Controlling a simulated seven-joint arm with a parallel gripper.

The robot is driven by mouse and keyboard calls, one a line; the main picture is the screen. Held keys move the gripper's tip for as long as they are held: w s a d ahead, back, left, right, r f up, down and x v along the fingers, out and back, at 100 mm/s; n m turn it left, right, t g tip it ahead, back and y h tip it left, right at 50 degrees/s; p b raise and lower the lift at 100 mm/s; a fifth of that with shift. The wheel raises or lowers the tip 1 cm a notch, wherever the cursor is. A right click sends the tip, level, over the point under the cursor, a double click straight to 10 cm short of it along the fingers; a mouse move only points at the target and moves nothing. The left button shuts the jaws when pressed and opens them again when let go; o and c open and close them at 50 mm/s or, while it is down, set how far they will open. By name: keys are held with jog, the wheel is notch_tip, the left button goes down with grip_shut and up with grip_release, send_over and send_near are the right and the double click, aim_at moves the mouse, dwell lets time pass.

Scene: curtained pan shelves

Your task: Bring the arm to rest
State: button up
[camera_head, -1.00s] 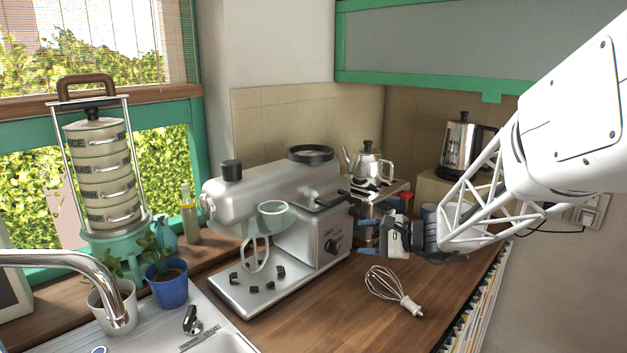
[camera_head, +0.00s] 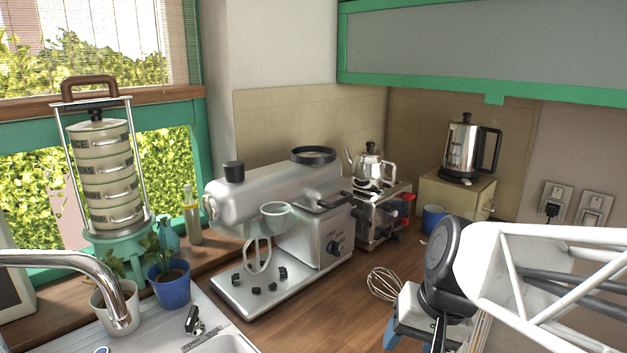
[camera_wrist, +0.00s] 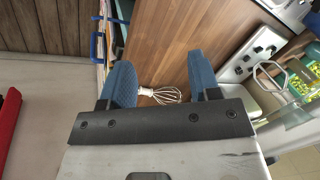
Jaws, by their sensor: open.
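My gripper (camera_head: 410,345) is at the lower right of the head view, in front of the counter, with its fingers mostly cut off by the bottom edge. In the wrist view my gripper (camera_wrist: 160,82) shows two blue fingers spread wide apart with nothing between them in their grip. A wire whisk (camera_head: 384,284) lies on the wooden counter behind my gripper, and its handle is hidden by the gripper in the head view. The whisk also shows in the wrist view (camera_wrist: 160,95), beyond the fingers and apart from them.
A silver stand mixer (camera_head: 275,200) stands mid-counter. A toaster (camera_head: 378,215) with a teapot (camera_head: 370,168) is behind it. A kettle (camera_head: 466,148) stands on a box at the back right, with a blue mug (camera_head: 433,217) nearby. A sink tap (camera_head: 85,265) is at lower left.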

jog(key=s+d+n+h, duration=0.2)
jog(key=s+d+h, duration=0.1)
jog(key=s, duration=0.2)
jog(key=shift+s+d+t, duration=0.15)
jog(key=shift+d+t, duration=0.1)
jog(key=shift+t, duration=0.15)
dwell(0.7)
